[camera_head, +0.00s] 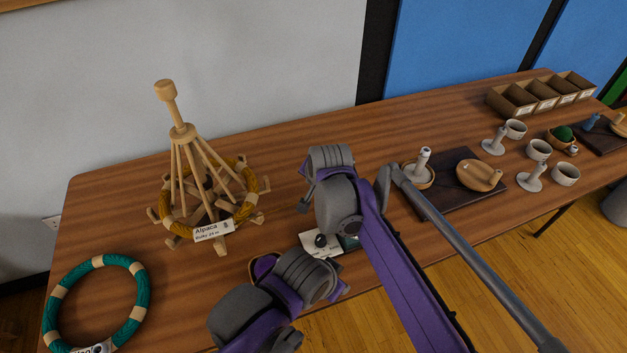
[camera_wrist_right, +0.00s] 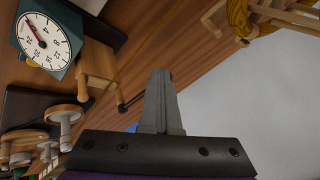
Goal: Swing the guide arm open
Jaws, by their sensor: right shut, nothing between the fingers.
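My right gripper (camera_wrist_right: 160,76) shows in the right wrist view with its grey fingers shut together and nothing between them. A small wooden device (camera_wrist_right: 98,62) with a block, a peg and a thin dark-tipped piece (camera_wrist_right: 122,107) lies beyond and left of the fingers, apart from them in the picture. I cannot clearly tell which part is the guide arm. In the head view my purple arm covers that spot on the table, so the device and the gripper tips are hidden there. My left gripper is not in view.
A teal dial scale (camera_wrist_right: 46,40) stands beside the device. A wooden yarn swift (camera_head: 183,135) with yellow yarn and a green yarn ring (camera_head: 52,312) are at left. A dark board (camera_head: 452,207) with wooden dishes, several cups and bins are at right. Bare table lies behind my arm.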

